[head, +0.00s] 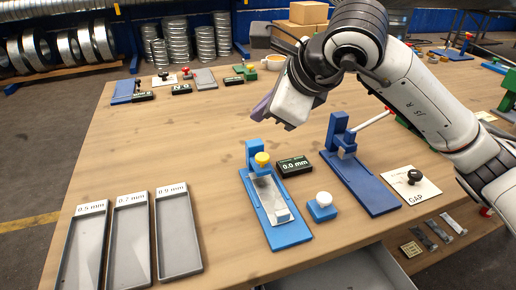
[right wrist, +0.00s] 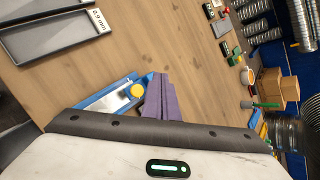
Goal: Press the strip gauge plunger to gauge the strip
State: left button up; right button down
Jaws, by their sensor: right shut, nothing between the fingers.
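The strip gauge (head: 291,236) is a blue stand on the table with a yellow plunger knob (head: 262,158) on its upright post. A grey metal strip (head: 270,198) lies on its bed under the plunger. The black readout (head: 293,165) beside it shows 0.0 mm. My right gripper (head: 262,108) is shut and empty, above the table and a little beyond the knob in the head view, apart from it. In the right wrist view its purple fingers (right wrist: 160,97) show just beside the yellow knob (right wrist: 138,91). My left gripper is not in view.
A white button on a blue block (head: 322,208) stands right of the gauge. A blue lever press (head: 362,182) and a GAP card with a black knob (head: 412,182) are farther right. Three labelled grey trays (head: 130,240) lie at left. The table's middle left is clear.

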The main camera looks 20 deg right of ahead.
aim_at(266, 160)
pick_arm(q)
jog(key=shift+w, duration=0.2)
pick_arm(e)
jog(key=shift+w+d+r+h, duration=0.3)
jog(key=shift+w+d+r, duration=0.1)
jog(key=shift+d, duration=0.15)
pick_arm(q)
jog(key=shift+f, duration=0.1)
pick_arm(e)
jog(key=shift+f, duration=0.15)
